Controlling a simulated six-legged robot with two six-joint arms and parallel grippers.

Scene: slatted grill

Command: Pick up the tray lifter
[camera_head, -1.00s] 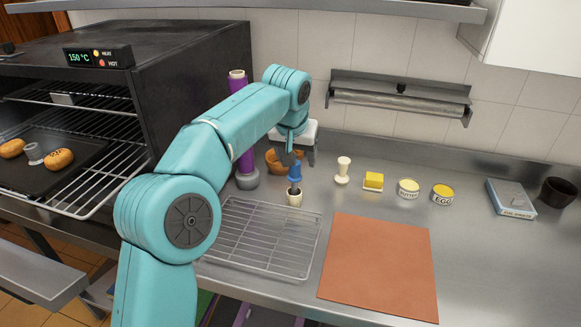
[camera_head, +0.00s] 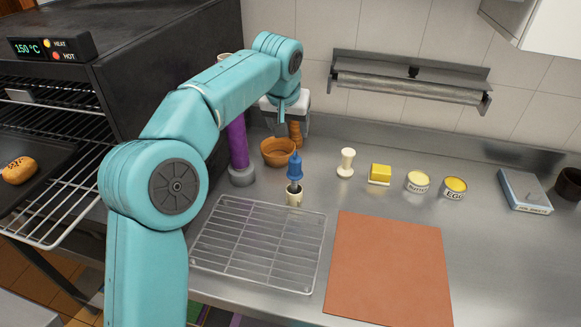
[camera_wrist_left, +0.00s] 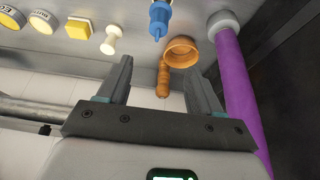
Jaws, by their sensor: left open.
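I cannot tell for sure which item is the tray lifter. A blue-handled tool (camera_head: 295,167) stands upright in a small cream cup (camera_head: 294,196) behind the wire rack; its blue handle also shows in the left wrist view (camera_wrist_left: 159,18). An orange-brown wooden handle (camera_head: 296,133) is beside a round orange-brown bowl (camera_head: 277,150). My left gripper (camera_head: 286,118) is open and empty, above and behind the blue handle. In the left wrist view, the wooden handle (camera_wrist_left: 163,80) shows between my open fingers (camera_wrist_left: 161,72), apparently beyond them. My right gripper is out of view.
The wire rack (camera_head: 258,240) and a brown mat (camera_head: 388,268) lie in front. A purple cylinder (camera_head: 238,147) stands left of the bowl. A cream pawn-shaped item (camera_head: 346,163), butter (camera_head: 380,173) and tins (camera_head: 418,182) stand right. The oven (camera_head: 160,70) is at left; a roll holder (camera_head: 410,85) is on the wall.

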